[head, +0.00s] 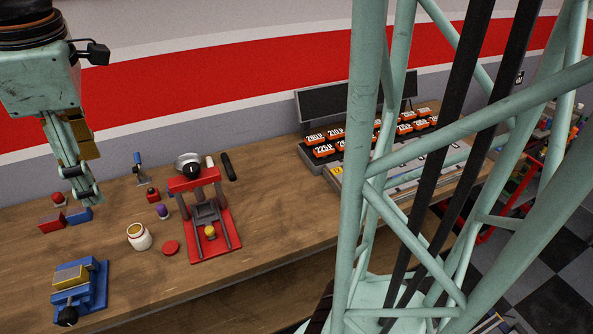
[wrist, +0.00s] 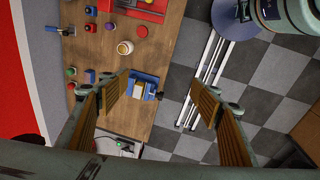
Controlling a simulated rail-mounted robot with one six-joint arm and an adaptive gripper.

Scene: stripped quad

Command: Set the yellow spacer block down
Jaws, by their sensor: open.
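The yellow spacer block (head: 69,276) sits in or on the blue vise (head: 92,285) at the front left of the workbench. The block (wrist: 137,92) and the vise (wrist: 151,80) also show in the wrist view, between my fingers in the picture. My gripper (head: 86,194) hangs above the bench, behind and well above the block in the head view. In the wrist view my gripper (wrist: 160,95) is open, with nothing between its ribbed pads. Whether the block is clamped by the vise cannot be told.
A red press (head: 212,233) stands right of the vise, with a white jar (head: 139,237) and a red disc (head: 170,247) between. Red and blue blocks (head: 78,215) lie behind. Orange labelled boxes fill a rack (head: 333,152). Bare wood (head: 140,285) lies right of the vise.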

